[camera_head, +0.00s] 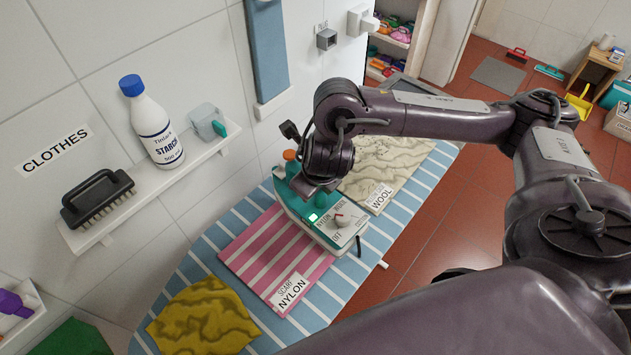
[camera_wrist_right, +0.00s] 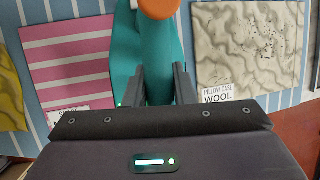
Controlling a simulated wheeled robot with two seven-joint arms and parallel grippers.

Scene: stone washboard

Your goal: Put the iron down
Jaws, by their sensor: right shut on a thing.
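The teal and white iron (camera_head: 335,226) is over the blue striped ironing board (camera_head: 330,295), between the pink striped nylon scarf (camera_head: 255,250) and the beige wool pillow case (camera_head: 405,160). My right gripper (camera_head: 318,190) comes down from above and is shut on the iron's handle. In the right wrist view, the two dark fingers (camera_wrist_right: 158,88) are on either side of the teal handle of the iron (camera_wrist_right: 128,60). I cannot tell whether the iron's sole touches the cloth or the board. My left gripper is not in view.
A crumpled yellow cloth (camera_head: 203,318) lies at the board's near left. A wall shelf (camera_head: 180,165) holds a black brush (camera_head: 97,198), a starch bottle (camera_head: 152,122) and a grey item with a teal part (camera_head: 207,121). Red tiled floor (camera_head: 440,225) lies right of the board.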

